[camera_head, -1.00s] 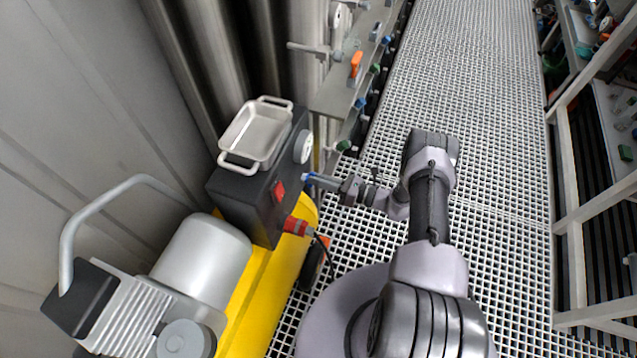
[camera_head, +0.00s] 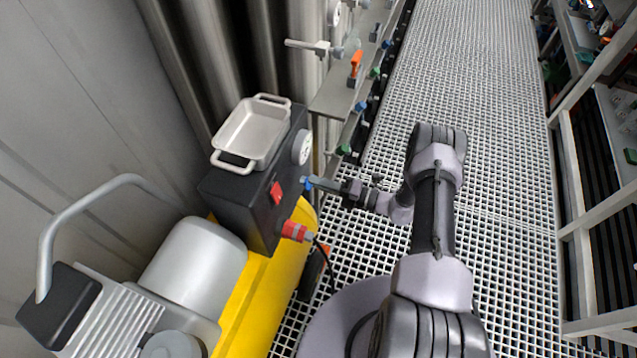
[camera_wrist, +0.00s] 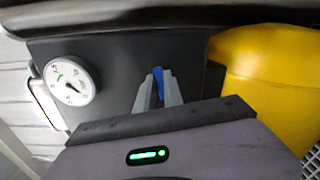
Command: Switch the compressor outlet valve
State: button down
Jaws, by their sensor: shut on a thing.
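The compressor has a yellow tank (camera_head: 285,290) and a black control box (camera_head: 245,200). The blue handle of the outlet valve (camera_head: 308,183) sticks out from the side of the box. In the wrist view the blue handle (camera_wrist: 158,82) shows between the fingers. My gripper (camera_head: 318,182) reaches the handle from the right, and it also shows in the wrist view (camera_wrist: 158,92). Its fingers are shut on the blue handle and hide part of it. The valve body behind the fingers is hidden.
A white gauge (camera_head: 301,148) sits on the box near my gripper. A red switch (camera_head: 276,192) and a red coupling (camera_head: 296,231) are close below. A metal tray (camera_head: 228,162) rests on top. A panel with several small valves (camera_head: 345,85) stands beyond. The grated floor (camera_head: 500,180) is clear.

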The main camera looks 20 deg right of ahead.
jog(key=shift+f+m, duration=0.1)
jog(key=shift+m, duration=0.9)
jog(key=c, duration=1.5)
grip_release()
jog(key=shift+o, duration=0.2)
jog(key=p+v, duration=0.3)
jog(key=v, duration=1.4)
jog(key=shift+s+d, duration=0.15)
jog(key=shift+d, duration=0.05)
